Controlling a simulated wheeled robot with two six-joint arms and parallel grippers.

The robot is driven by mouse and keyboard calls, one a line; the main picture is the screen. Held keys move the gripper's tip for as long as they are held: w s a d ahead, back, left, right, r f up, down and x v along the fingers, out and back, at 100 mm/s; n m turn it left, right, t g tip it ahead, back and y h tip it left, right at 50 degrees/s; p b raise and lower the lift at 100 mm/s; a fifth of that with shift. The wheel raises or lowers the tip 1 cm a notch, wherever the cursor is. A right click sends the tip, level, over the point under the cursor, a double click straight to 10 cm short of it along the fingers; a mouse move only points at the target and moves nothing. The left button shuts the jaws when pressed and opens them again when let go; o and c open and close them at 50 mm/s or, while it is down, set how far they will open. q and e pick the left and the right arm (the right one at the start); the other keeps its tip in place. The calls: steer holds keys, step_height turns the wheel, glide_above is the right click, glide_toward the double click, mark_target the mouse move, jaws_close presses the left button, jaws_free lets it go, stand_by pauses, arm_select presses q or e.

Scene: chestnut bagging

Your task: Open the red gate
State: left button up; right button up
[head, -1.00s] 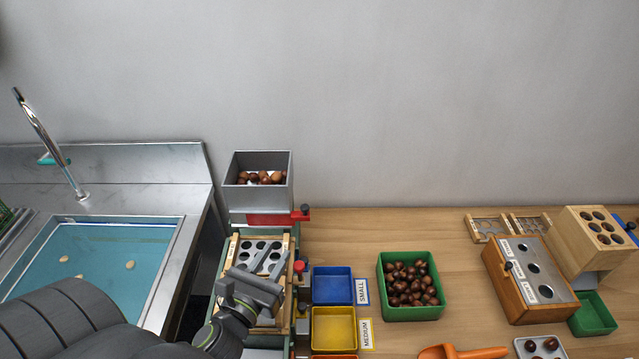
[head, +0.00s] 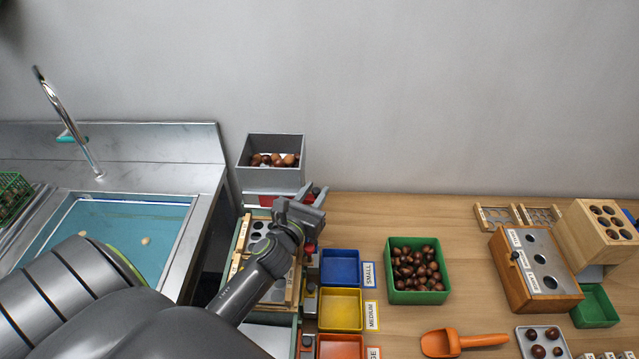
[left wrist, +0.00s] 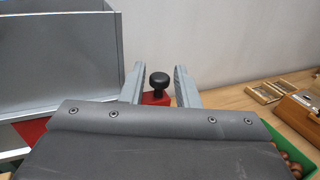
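The red gate (head: 270,200) is a flat red slide under the grey hopper (head: 270,152), which holds chestnuts. It is partly hidden behind my left gripper in the head view. In the left wrist view the gate's red end (left wrist: 157,97) carries a black knob (left wrist: 158,80). My left gripper (head: 317,192) is at the gate's right end. In the left wrist view its two fingers (left wrist: 159,84) are apart, one on each side of the knob, with gaps beside it. My right gripper does not show.
Below the hopper is a wooden-framed sorting plate (head: 259,236) with holes. Blue (head: 340,267) and yellow (head: 340,308) bins stand right of it, then a green bin (head: 418,297) of chestnuts. The sink (head: 125,235) is at left. Bare tabletop lies behind the green bin.

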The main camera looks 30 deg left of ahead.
arm_select(q)
steer(key=shift+w+a, duration=0.15)
steer(key=shift+w, duration=0.65)
steer(key=shift+w+a, duration=0.1)
steer(key=shift+w, duration=0.7)
jaws_close()
